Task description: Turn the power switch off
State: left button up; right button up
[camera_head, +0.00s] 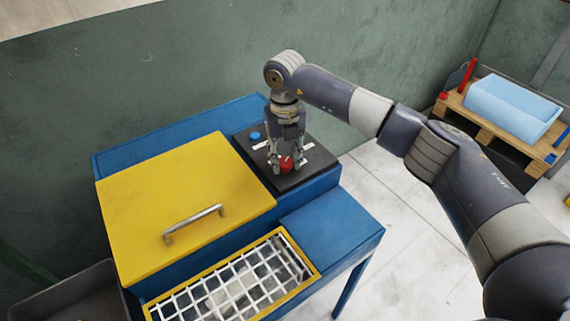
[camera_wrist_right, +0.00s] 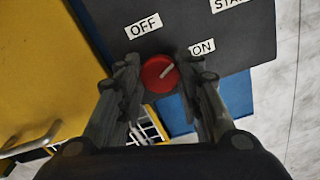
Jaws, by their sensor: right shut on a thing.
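The power switch is a round red knob (camera_head: 286,164) on a black control panel (camera_head: 310,158) at the right of the blue machine. In the right wrist view the knob (camera_wrist_right: 158,74) has a pale pointer line aimed up and right, toward the ON label (camera_wrist_right: 202,48). The OFF label (camera_wrist_right: 143,26) is above and left of the knob. My right gripper (camera_head: 286,168) points down at the panel, with its fingers on either side of the knob, shut on it. My left gripper is not in view.
A blue button (camera_head: 255,135) is on the same panel. A yellow lid (camera_head: 180,200) with a metal handle (camera_head: 193,224) is to the left. A white wire grid (camera_head: 235,285) is in front. A light blue bin (camera_head: 513,105) stands on a pallet at the far right.

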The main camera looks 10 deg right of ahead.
jog(key=n+b, duration=0.2)
jog(key=shift+w+f+n, duration=0.1)
jog(key=shift+n, duration=0.3)
jog(key=n+b, duration=0.2)
jog(key=n, duration=0.1)
jog(key=shift+n+b, duration=0.3)
jog(key=shift+b, duration=0.05)
jog(key=n+b, duration=0.1)
jog(key=n, duration=0.2)
jog(key=shift+b, duration=0.3)
jog(key=shift+r+n+b, duration=0.2)
jog(key=shift+n+b, duration=0.25)
jog(key=shift+n, duration=1.15)
jog(key=o, duration=1.1)
jog(key=shift+c, duration=0.2)
